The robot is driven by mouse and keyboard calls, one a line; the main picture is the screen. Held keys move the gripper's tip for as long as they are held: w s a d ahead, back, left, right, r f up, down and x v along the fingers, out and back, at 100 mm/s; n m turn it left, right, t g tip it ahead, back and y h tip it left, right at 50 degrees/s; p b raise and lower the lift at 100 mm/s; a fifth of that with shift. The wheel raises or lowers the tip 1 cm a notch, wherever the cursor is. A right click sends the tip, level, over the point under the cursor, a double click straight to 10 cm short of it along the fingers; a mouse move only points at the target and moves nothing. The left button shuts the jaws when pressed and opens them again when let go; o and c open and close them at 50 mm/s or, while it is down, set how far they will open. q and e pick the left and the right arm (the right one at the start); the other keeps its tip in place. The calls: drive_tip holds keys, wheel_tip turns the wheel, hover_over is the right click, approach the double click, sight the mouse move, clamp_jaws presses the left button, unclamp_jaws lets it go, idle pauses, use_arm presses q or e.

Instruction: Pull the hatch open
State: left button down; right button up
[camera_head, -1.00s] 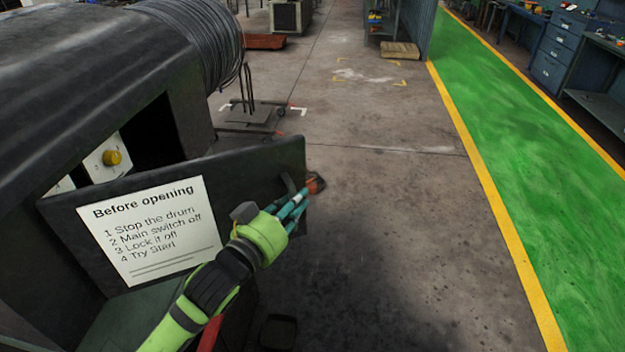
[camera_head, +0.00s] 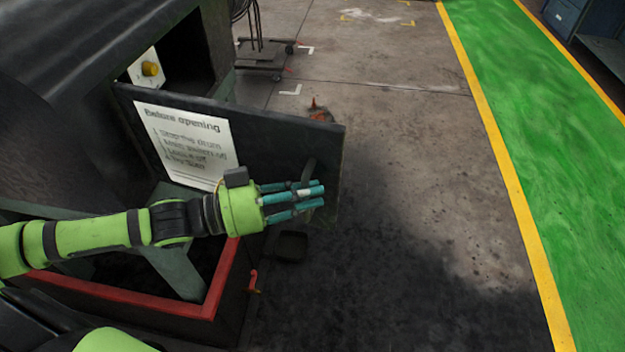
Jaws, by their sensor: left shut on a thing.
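The hatch (camera_head: 268,150) is a dark panel standing swung out from the black machine housing (camera_head: 60,110). It carries a white "Before opening" sign (camera_head: 188,145). A dark upright handle (camera_head: 308,172) is near its free edge. My left gripper (camera_head: 316,195) reaches in from the left across the front of the hatch, its teal fingers shut on the handle and partly hiding it. Behind the hatch, the opening shows a white plate with a yellow knob (camera_head: 150,69). My right gripper is not in view.
A red-edged frame (camera_head: 205,305) lies under my left arm, with a small red hook (camera_head: 253,280) at its corner. A wheeled stand (camera_head: 262,60) is beyond the hatch. Bare concrete floor (camera_head: 400,170) and a green walkway (camera_head: 530,100) are at the right.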

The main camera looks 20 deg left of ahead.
use_arm(q)
drive_tip(key=shift+s+g, duration=0.3)
drive_tip(key=shift+s, duration=0.4)
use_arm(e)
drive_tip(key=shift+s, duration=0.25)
use_arm(q)
drive_tip(key=c, duration=1.4)
unclamp_jaws()
drive_tip(key=shift+a, duration=0.1)
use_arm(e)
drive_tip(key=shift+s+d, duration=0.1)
use_arm(q)
drive_tip(key=shift+v, duration=6.05)
drive_tip(key=shift+f, duration=0.1)
